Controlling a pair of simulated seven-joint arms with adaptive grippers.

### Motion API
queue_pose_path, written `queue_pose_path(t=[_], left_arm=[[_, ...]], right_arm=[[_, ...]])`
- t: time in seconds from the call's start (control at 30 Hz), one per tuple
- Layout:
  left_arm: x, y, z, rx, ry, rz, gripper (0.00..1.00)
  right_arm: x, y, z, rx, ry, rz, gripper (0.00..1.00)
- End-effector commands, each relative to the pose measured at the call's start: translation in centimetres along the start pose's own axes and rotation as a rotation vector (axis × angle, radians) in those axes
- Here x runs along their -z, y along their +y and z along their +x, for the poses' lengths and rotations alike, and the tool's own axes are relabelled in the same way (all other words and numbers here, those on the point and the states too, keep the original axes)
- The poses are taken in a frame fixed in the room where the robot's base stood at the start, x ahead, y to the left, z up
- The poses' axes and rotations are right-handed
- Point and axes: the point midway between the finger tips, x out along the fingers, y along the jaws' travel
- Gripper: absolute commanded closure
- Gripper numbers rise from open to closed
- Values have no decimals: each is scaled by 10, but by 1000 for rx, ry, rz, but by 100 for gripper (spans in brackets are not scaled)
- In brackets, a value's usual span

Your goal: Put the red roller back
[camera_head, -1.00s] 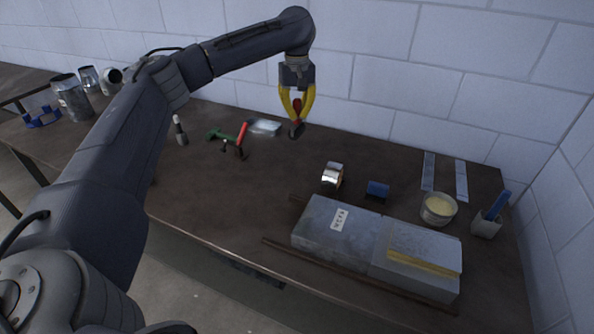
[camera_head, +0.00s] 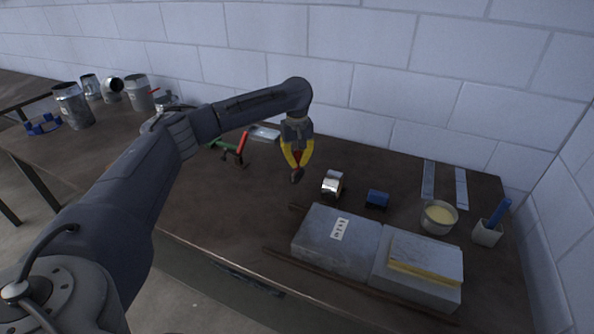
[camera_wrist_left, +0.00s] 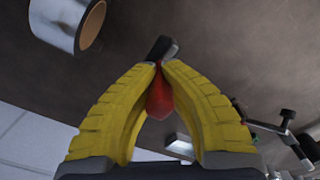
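My left gripper (camera_head: 297,164) is shut on the red roller (camera_head: 297,176) and holds it above the middle of the bench. The roller's dark end points down below the yellow fingers. In the left wrist view the roller's red handle (camera_wrist_left: 159,99) shows between the fingertips, with its dark end beyond them. Part of the handle is hidden by the fingers. My right gripper is in neither view.
A shiny tape roll (camera_head: 332,184) and a blue roll (camera_head: 377,199) are on the bench (camera_head: 230,215) to the right. Grey blocks (camera_head: 336,241), a tin (camera_head: 438,216) and a cup with a blue handle (camera_head: 487,234) stand farther right. A red-and-green tool (camera_head: 241,146) lies left.

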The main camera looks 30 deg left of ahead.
Motion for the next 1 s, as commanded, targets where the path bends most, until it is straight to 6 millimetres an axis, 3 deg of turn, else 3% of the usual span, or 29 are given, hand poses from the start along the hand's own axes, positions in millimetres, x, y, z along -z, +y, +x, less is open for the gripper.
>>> queue_pose_path(t=[0.3,0.77,0.8,0.93,1.0], left_arm=[[-1,0,36,0,-2,-2,100],[-1,0,42,0,-1,-1,100],[-1,0,42,0,-1,-1,90],[-1,0,42,0,-1,0,75],[-1,0,42,0,-1,-1,73]], right_arm=[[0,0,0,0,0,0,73],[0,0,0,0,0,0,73],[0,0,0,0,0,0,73],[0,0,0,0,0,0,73],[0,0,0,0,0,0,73]])
